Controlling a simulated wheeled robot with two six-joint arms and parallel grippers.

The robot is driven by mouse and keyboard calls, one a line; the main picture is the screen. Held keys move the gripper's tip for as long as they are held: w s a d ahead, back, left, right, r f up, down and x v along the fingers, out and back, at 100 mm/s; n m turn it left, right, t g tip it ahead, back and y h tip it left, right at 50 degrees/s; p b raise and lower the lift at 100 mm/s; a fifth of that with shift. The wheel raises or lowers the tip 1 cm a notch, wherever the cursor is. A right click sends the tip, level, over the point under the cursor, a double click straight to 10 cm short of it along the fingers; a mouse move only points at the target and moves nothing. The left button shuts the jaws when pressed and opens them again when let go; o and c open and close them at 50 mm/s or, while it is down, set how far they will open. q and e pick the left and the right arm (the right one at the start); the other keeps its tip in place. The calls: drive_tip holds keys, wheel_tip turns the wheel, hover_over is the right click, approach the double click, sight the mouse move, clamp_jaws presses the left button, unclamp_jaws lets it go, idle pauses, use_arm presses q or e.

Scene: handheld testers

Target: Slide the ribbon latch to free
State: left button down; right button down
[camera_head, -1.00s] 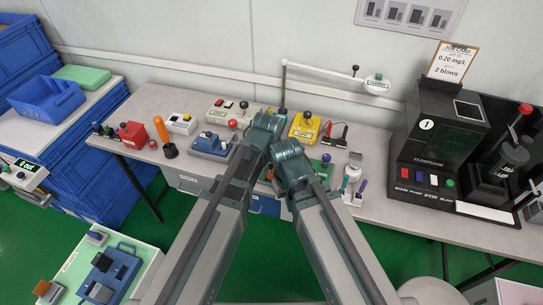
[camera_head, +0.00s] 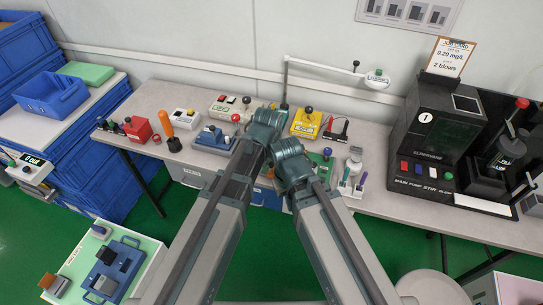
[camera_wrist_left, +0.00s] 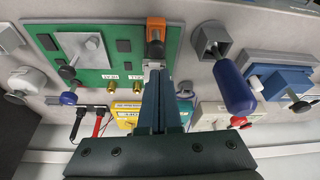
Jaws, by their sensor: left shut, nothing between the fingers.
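A green board (camera_wrist_left: 120,62) with a pale square panel, black blocks and brass fittings fills the upper left of the left wrist view. An orange block (camera_wrist_left: 156,27) sits at its right edge and looks like the ribbon latch, though I cannot be sure. My left gripper (camera_wrist_left: 157,72) is shut and empty, with its fingertips close to the orange block; I cannot tell whether they touch. In the head view, part of the green board (camera_head: 321,160) shows right of my forearms. My wrists hide the left fingers there. My right gripper's fingers are out of sight.
A blue-purple handle (camera_wrist_left: 234,87) stands right of my fingers in the wrist view, near a blue device (camera_wrist_left: 283,78). A yellow device (camera_head: 306,123) is behind the green board. A black machine (camera_head: 432,135) stands on the right of the bench (camera_head: 385,195).

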use_arm(q)
wheel_tip(320, 180, up, 10)
drive_tip(key=p, duration=0.9)
drive_tip(key=shift+s+p, duration=0.3)
drive_tip(key=shift+s, duration=0.15)
drive_tip(key=shift+f, duration=0.15)
drive_tip(key=shift+a, duration=0.1)
drive_tip(key=s+a+f+n+g, duration=0.1)
drive_tip(key=s+a+g, duration=0.1)
drive_tip(key=s+a, duration=0.55)
drive_tip(key=s+a+n+g, duration=0.1)
drive_tip(key=s+a, duration=0.3)
drive_tip(key=a, duration=0.6)
drive_tip(key=s+d+m+g+y, duration=0.1)
drive_tip(key=s+d+m, duration=0.3)
drive_tip(key=d, duration=0.7)
drive_tip(key=shift+s+d+y, duration=0.3)
drive_tip(key=shift+s+y, duration=0.1)
drive_tip(key=shift+s, duration=0.45)
